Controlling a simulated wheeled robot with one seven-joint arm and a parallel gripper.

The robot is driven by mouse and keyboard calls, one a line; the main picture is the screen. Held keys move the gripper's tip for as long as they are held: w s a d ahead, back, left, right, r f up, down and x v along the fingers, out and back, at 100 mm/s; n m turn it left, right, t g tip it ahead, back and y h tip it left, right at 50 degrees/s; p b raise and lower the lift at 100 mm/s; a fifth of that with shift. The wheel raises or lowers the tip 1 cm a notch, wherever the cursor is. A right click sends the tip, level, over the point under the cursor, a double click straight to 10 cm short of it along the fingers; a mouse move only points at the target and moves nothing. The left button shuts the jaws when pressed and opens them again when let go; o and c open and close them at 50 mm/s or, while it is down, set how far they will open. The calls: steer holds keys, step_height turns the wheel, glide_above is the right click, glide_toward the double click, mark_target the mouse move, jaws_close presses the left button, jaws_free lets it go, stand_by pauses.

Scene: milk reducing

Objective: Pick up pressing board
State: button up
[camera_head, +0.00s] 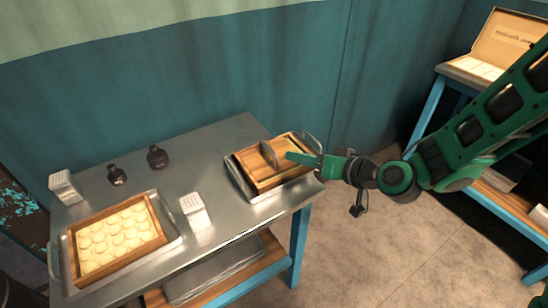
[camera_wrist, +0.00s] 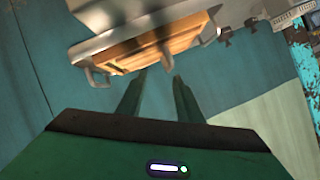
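The pressing board, which I take to be the wooden board (camera_head: 285,175) with an upright grey handle plate (camera_head: 269,154), lies in a metal tray (camera_head: 241,181) at the table's right end. The wooden board also shows in the wrist view (camera_wrist: 150,45), beyond my fingertips. My gripper (camera_head: 300,157) reaches in from the right, over the tray's right side, beside the handle plate. In the wrist view my gripper (camera_wrist: 160,76) has its two fingers apart with nothing visible between them. I cannot tell whether a finger touches the board.
A metal table (camera_head: 230,145) holds a wooden frame (camera_head: 161,238) of round white pieces in a tray, a white grater-like box (camera_head: 195,212), another at the left (camera_head: 65,187), and two dark bottles (camera_head: 157,157) (camera_head: 117,175). A blue-legged shelf (camera_head: 432,105) stands right. Open floor lies between.

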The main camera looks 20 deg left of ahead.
mark_target(268, 146)
steer(key=shift+m+y, duration=0.3)
steer(key=shift+y, duration=0.1)
steer(key=a, duration=0.2)
steer(key=w+a, duration=0.1)
steer(key=a, duration=0.1)
steer(key=a+f, duration=0.1)
steer(key=a, duration=0.1)
steer(key=shift+w+a, duration=0.1)
steer(key=shift+w, duration=0.2)
steer(key=shift+x, duration=3.15)
steer(key=shift+w+f, duration=0.1)
steer(key=shift+w, duration=0.05)
steer(key=shift+c, duration=0.4)
jaws_close()
